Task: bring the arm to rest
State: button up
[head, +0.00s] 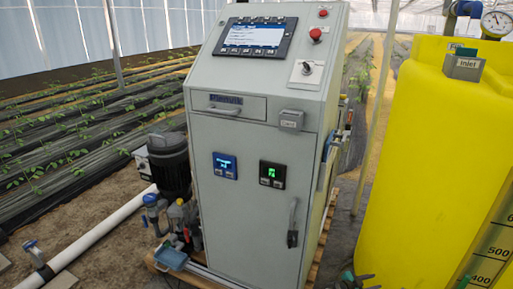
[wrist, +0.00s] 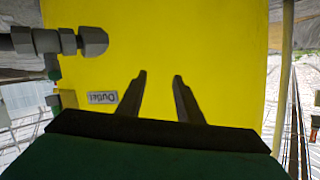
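My gripper (wrist: 160,78) shows in the wrist view as two dark fingers, spread apart with nothing between them. Behind the fingers is the yellow tank (wrist: 220,40), filling most of that view. A label reading "Outlet" (wrist: 102,97) appears upside down on the tank, left of the fingers. I cannot tell how far the fingertips are from the tank. In the head view a small dark and green part shows at the bottom edge near the tank; I cannot tell if it is my gripper.
A grey control cabinet (head: 245,160) stands in the middle of the head view, with the yellow tank (head: 425,160) to its right. A grey pipe fitting (wrist: 60,41) juts in at left in the wrist view. A white pipe (head: 95,238) and a pump (head: 170,165) are left of the cabinet.

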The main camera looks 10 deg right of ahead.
jog(key=w+a+r+n+t+y+p, duration=0.1)
jog(key=w+a+n+t+y+p, duration=0.15)
jog(key=a+y, duration=0.2)
jog(key=w+a+r+n+t+y+p, duration=0.1)
jog(key=w+a+n+t+y+p, duration=0.1)
jog(key=a+n+t+y, duration=0.3)
jog(key=s+a+n+g+y+p, duration=0.2)
jog(key=s+a+y, duration=0.1)
jog(key=a, duration=1.1)
jog(key=s+a+n+g+y+p, duration=0.2)
jog(key=s+a+y, duration=0.2)
jog(key=a, duration=1)
jog(key=s+a+r+n+g+y+p, duration=0.1)
jog(key=s+a+n+g, duration=0.35)
jog(key=s+a, duration=0.8)
jog(key=s+a+r+n+g+h, duration=0.1)
jog(key=s+r+g, duration=0.2)
jog(key=s, duration=0.5)
jog(key=s+a+r+n+g+h+p, duration=0.1)
jog(key=s+a+r+n+g, duration=0.1)
jog(key=s, duration=0.6)
jog(key=shift+r+n+g+h, duration=0.35)
jog(key=shift+r+g, duration=0.25)
jog(key=shift+r, duration=0.1)
jog(key=shift+d, duration=0.15)
